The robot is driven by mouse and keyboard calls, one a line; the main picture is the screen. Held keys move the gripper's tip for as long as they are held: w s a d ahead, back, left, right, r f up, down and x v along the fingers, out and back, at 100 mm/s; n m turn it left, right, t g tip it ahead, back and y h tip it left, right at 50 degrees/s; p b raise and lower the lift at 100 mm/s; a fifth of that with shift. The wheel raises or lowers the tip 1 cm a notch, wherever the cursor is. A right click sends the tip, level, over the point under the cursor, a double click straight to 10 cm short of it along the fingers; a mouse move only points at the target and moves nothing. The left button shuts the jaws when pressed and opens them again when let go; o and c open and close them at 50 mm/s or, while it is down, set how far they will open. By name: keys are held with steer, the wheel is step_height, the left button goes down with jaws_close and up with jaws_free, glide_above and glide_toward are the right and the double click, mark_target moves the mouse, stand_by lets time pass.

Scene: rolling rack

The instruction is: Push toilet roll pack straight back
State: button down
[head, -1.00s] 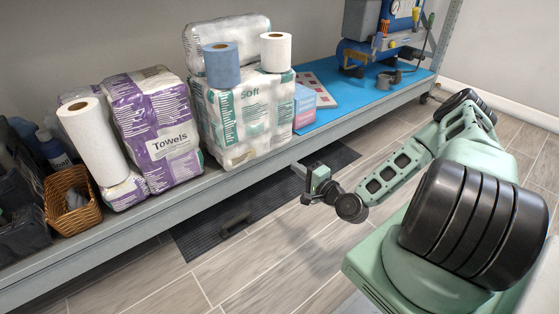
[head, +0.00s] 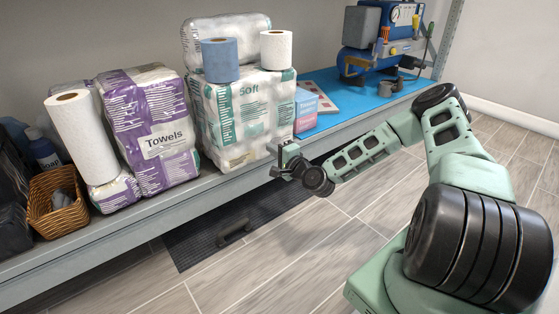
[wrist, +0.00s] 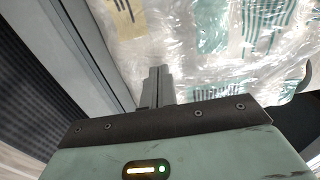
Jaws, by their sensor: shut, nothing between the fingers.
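The toilet roll pack (head: 240,122) is a plastic-wrapped block with green print reading "Soft". It stands upright near the front edge of the shelf, right of the purple towels pack. A blue roll (head: 220,60) and a white roll (head: 276,50) stand on top of it. My gripper (head: 281,152) is shut and empty at the pack's lower right front. In the wrist view, the shut fingers (wrist: 160,82) point at the wrapped pack (wrist: 215,45), close to its lower part. I cannot tell whether they touch it.
Another wrapped pack (head: 226,38) lies behind. A towels pack (head: 150,130) stands to the left, with a paper roll (head: 84,136) and a wicker basket (head: 56,203) beyond. Boxes (head: 305,108) and a blue mat (head: 374,102) are to the right. The shelf edge (head: 110,228) runs below.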

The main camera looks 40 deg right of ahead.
mark_target(262, 142)
steer(key=shift+w, duration=0.2)
steer(key=w+p, duration=0.1)
steer(key=w, duration=0.4)
steer(key=shift+w, duration=0.2)
steer(key=shift+a, duration=0.1)
